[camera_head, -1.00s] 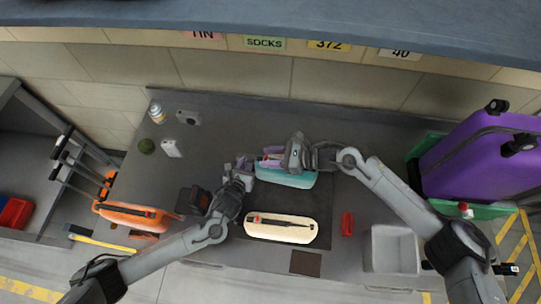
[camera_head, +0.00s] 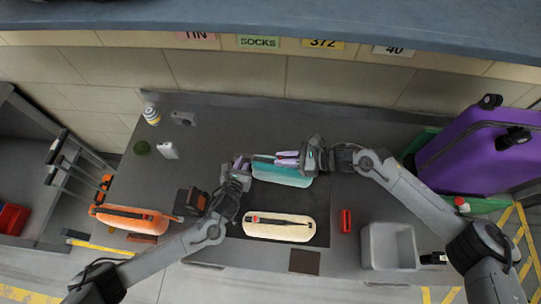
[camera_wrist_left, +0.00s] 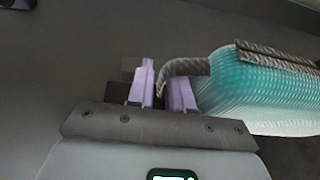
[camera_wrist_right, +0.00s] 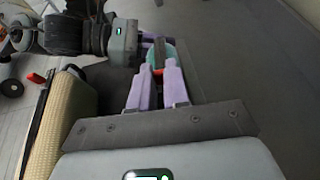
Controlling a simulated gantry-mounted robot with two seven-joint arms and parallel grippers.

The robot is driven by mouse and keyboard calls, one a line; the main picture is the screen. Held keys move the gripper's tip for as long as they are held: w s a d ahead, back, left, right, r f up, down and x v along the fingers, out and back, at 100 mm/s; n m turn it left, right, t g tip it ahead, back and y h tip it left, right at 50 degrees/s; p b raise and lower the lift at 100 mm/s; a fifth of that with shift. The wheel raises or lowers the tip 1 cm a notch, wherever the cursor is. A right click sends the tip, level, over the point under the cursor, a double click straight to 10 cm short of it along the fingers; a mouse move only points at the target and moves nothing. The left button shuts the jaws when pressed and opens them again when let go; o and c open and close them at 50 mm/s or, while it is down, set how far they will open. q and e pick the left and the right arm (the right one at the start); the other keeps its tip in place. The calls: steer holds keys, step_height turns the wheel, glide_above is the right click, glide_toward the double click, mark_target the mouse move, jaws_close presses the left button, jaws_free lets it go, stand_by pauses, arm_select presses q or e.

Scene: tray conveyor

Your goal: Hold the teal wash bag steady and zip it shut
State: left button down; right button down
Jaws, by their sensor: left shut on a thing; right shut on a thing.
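The teal wash bag (camera_head: 285,178) lies on the dark mat near the middle of the bench, with a dark zip strip along its top. In the left wrist view, the bag (camera_wrist_left: 240,95) has a grey loop at its end. My left gripper (camera_head: 243,164) is shut on that loop (camera_wrist_left: 180,67) at the bag's left end. My right gripper (camera_head: 287,158) is over the bag's top, toward its right part. It is shut on a small reddish piece (camera_wrist_right: 158,72), seemingly the zip pull. Its fingers hide part of the zip, so I cannot tell how far it is closed.
A cream bag (camera_head: 290,228) lies just in front. An orange bag (camera_head: 130,217) is at the left, a grey bin (camera_head: 388,232) and red item (camera_head: 346,221) at the right. A purple suitcase (camera_head: 470,150) stands far right. The back of the bench is mostly clear.

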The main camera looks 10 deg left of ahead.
steer(key=d, duration=0.9)
steer(key=shift+s+d, duration=0.25)
steer(key=shift+s, duration=0.15)
arm_select(q)
steer(key=shift+a, duration=0.15)
arm_select(e)
steer(key=shift+d, duration=0.25)
steer(key=c, duration=1.1)
jaws_free()
steer(key=v, duration=1.2)
steer(key=shift+a+r, duration=0.1)
steer(key=shift+r, duration=0.05)
